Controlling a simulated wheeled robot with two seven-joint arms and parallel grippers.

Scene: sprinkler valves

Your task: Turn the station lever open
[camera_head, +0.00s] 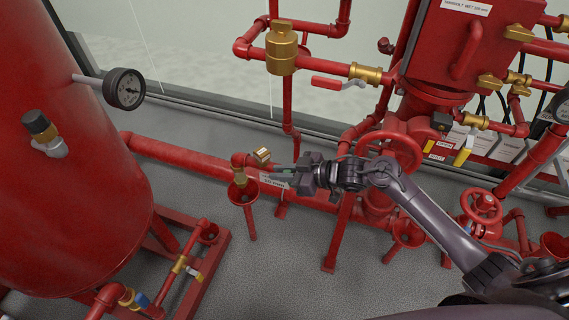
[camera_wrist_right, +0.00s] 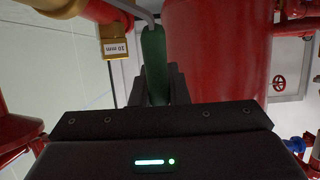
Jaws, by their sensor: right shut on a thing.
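My right gripper (camera_head: 283,178) reaches in from the right in the head view, beside the low red pipe with a brass fitting (camera_head: 262,155). In the right wrist view, the gripper (camera_wrist_right: 153,88) is shut on a green lever handle (camera_wrist_right: 154,50). The handle stands upright between the fingers, its lower end hidden by them. A bent grey metal stem runs from its top towards a brass valve body (camera_wrist_right: 108,12). A brass block marked with a size (camera_wrist_right: 115,44) hangs beside it. In the head view the handle is mostly hidden by the gripper. My left gripper is not in view.
A large red tank (camera_head: 70,150) with a gauge (camera_head: 124,88) stands at the left. A red funnel (camera_head: 243,191) is just left of my gripper. A red handwheel (camera_head: 388,150) and a red cabinet (camera_head: 460,55) are at the right. Grey floor shows between the pipes.

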